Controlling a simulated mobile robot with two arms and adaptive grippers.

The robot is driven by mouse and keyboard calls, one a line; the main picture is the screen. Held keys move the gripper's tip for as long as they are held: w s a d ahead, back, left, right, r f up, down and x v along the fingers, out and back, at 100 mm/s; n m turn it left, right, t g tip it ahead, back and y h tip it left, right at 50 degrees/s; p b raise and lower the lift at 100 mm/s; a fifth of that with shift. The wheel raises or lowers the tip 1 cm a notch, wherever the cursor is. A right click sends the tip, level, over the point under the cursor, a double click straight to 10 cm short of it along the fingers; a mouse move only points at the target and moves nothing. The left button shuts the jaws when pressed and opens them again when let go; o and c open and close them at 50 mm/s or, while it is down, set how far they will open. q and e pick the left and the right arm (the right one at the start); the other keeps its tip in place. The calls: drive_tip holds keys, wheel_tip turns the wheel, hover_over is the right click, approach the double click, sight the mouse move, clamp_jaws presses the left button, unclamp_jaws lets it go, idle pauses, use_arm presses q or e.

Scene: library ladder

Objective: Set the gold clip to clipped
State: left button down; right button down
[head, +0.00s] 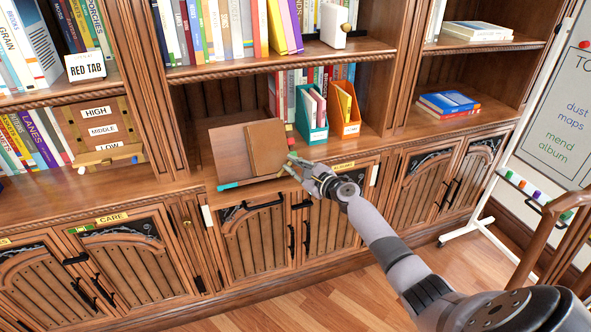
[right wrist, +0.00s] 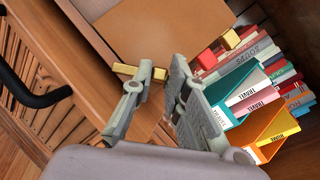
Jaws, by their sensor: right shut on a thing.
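A brown wooden book stand (head: 228,150) with a tilted back board stands on the cabinet ledge, with a brown book or panel (head: 267,147) against it. My right gripper (head: 291,167) is at the stand's lower right corner. In the right wrist view a gold bar, apparently the gold clip (right wrist: 124,69), crosses behind one fingertip of my right gripper (right wrist: 163,72) and shows between the fingertips. The gripper is shut on it. The fingers hide part of the clip, and its exact position on the stand is unclear. My left gripper is not in view.
Right of the stand are a teal file box (head: 311,116) and an orange file box (head: 345,118), close beside my fingers in the wrist view. Cabinet doors with black handles lie below the ledge. A whiteboard (head: 560,120) stands at the right.

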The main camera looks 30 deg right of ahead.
drive_tip(key=n+g+y, duration=0.1)
drive_tip(key=n, duration=0.1)
drive_tip(key=w+r+n, duration=0.1)
drive_tip(key=n, duration=0.1)
drive_tip(key=a+n+g+y, duration=0.1)
drive_tip(key=n, duration=0.1)
drive_tip(key=shift+w+r+n+g+y, duration=0.2)
drive_tip(key=shift+r+n+g+y, duration=0.1)
drive_tip(key=n, duration=0.1)
drive_tip(key=n+g, duration=0.1)
drive_tip(key=a+n+g, duration=0.1)
drive_tip(key=shift+w+a+r+y, duration=0.1)
drive_tip(key=shift+w+r+y, duration=0.1)
drive_tip(key=shift+w+y, duration=0.1)
drive_tip(key=shift+a+n+g, duration=0.35)
drive_tip(key=shift+n+g, duration=0.15)
drive_tip(key=shift+n, duration=0.4)
drive_tip(key=c, duration=1.6)
unclamp_jaws()
drive_tip(key=shift+w, duration=0.1)
drive_tip(key=shift+o, duration=0.2)
drive_tip(key=v, duration=1.2)
